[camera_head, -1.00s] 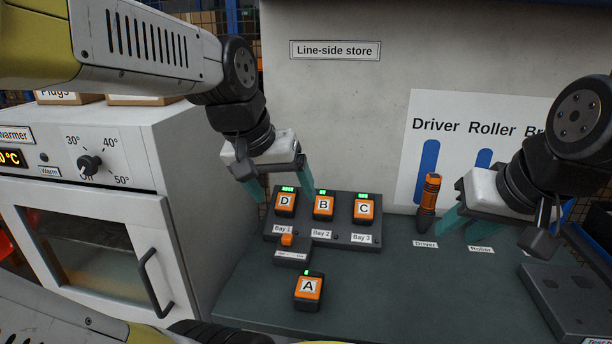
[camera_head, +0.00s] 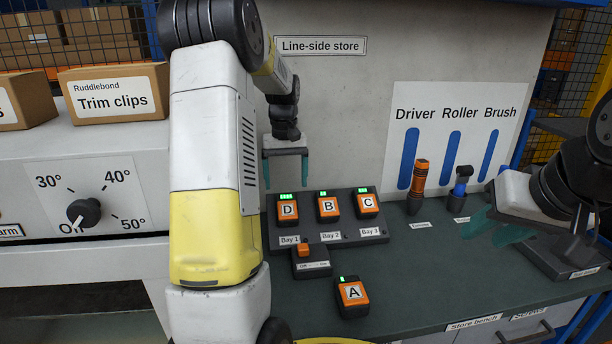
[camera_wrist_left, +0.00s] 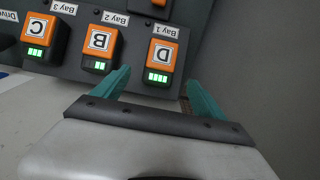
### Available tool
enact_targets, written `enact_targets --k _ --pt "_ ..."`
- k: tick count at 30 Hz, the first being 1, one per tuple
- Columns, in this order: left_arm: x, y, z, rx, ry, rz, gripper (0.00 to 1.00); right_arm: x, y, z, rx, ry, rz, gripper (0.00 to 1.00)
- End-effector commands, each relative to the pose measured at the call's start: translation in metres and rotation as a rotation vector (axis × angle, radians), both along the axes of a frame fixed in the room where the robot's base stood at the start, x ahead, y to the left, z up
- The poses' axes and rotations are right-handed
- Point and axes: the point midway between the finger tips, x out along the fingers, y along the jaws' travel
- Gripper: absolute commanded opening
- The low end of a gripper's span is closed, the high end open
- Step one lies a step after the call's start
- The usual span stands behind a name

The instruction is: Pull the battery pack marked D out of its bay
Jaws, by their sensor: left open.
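The battery pack marked D (camera_head: 287,209) is orange and black with a lit green indicator. It sits in Bay 1 at the left of the dark charging dock (camera_head: 354,236). Packs B (camera_head: 328,206) and C (camera_head: 367,203) sit in the other two bays. My left gripper (camera_head: 286,172) is open and empty, above and behind pack D. In the left wrist view pack D (camera_wrist_left: 161,58) shows upside down, just beyond and between the open teal fingers (camera_wrist_left: 160,92), apart from them. My right gripper (camera_head: 500,228) is at the right, its teal fingers near the tools; its opening is unclear.
Pack A (camera_head: 352,296) lies on the bench in front of the dock. A block with an orange button (camera_head: 303,250) adjoins the dock's front. A driver (camera_head: 418,183) and a roller (camera_head: 461,187) stand to the right. The warmer (camera_head: 95,200) is at the left.

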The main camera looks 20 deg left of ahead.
Motion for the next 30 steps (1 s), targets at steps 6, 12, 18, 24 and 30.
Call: enact_targets --k 6,12,18,24,30 --pt "-0.001 0.000 -0.027 -0.001 0.004 0.001 0.82 0.000 0.000 0.000 0.000 0.000 0.000 0.36" --pt "-0.001 0.000 -0.057 0.000 0.003 0.000 0.82 0.000 0.000 0.000 0.000 0.000 0.000 0.36" --pt "-0.001 0.000 -0.074 0.000 0.002 0.000 0.82 0.000 0.000 0.000 0.000 0.000 0.000 0.36" --pt "0.000 0.000 -0.076 0.000 0.000 0.000 0.82 0.000 0.000 0.000 0.000 0.000 0.000 0.36" --pt "0.000 0.000 -0.076 0.000 0.000 0.000 0.64 0.000 0.000 0.000 0.000 0.000 0.000 0.36"
